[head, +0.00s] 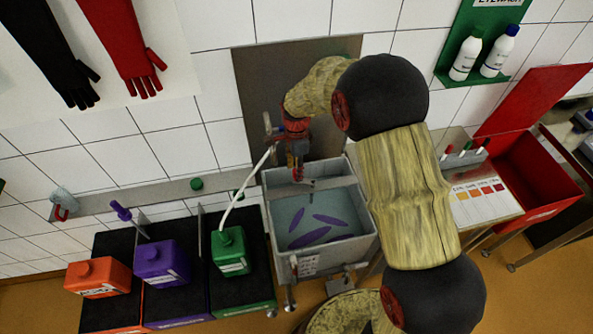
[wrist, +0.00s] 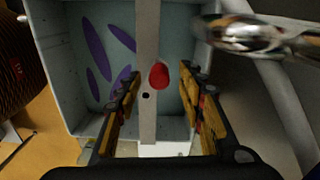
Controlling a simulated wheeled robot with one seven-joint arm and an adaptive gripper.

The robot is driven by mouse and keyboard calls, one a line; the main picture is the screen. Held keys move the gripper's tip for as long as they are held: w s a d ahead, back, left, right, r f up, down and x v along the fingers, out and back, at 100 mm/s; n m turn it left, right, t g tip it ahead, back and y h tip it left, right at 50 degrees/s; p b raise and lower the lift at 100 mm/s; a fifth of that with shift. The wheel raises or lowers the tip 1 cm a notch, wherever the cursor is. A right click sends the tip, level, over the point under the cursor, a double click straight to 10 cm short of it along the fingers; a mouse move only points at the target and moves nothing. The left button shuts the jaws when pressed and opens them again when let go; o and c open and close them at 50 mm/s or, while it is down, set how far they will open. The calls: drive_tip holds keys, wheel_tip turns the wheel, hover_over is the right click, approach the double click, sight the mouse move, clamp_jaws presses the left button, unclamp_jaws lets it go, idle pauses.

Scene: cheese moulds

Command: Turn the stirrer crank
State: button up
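The stirrer vat (head: 348,252) is a grey open tub with pale liquid and purple paddle-like shapes inside. A grey crossbar (head: 335,184) spans it and also shows in the wrist view (wrist: 148,35). The crank's red knob (wrist: 159,75) stands over the bar, beside a small dark hole. My gripper (head: 297,165) is above the vat's back left part, pointing down. In the wrist view its fingers (wrist: 161,72) are apart on either side of the knob, with visible gaps. How deep the knob sits between them is unclear. The crank arm is not clearly visible.
A chrome tap (wrist: 250,35) is close to the right finger, blurred. A white hose (head: 243,188) runs to a green canister (head: 230,252). Purple (head: 160,264) and orange (head: 98,278) canisters stand left. A red bin (head: 535,180) is at the right.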

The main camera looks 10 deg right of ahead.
wheel_tip(320, 180, up, 10)
drive_tip(key=shift+r, duration=0.2)
drive_tip(key=shift+f, duration=0.1)
drive_tip(key=shift+c, duration=1)
